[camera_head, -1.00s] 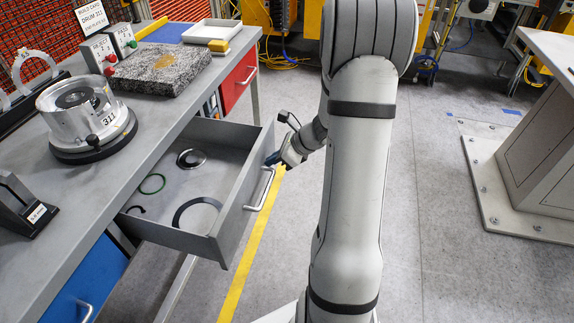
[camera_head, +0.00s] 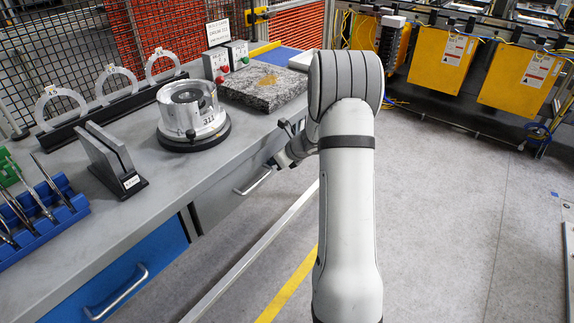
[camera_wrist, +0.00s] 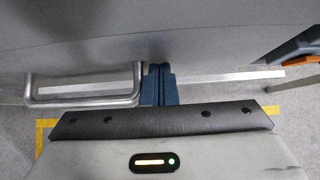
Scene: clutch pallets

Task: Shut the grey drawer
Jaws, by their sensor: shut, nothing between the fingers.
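The grey drawer (camera_head: 218,207) sits under the bench top, to the right of a blue drawer. Its front is close to the bench edge and none of its inside shows; I cannot tell whether it is fully flush. Its bar handle (camera_head: 254,183) shows in the head view, and also left of the fingers in the wrist view (camera_wrist: 85,98). My gripper (camera_head: 270,165) is at the drawer front, just beyond the handle. In the wrist view its blue fingers (camera_wrist: 157,68) are together and empty, with the tips at or against the grey face.
The bench top (camera_head: 165,205) carries a round metal housing (camera_head: 192,112), a granite block (camera_head: 262,86) and a dark stand (camera_head: 112,165). The blue drawer (camera_head: 135,275) is shut. Open floor (camera_head: 450,210) lies to the right of my arm.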

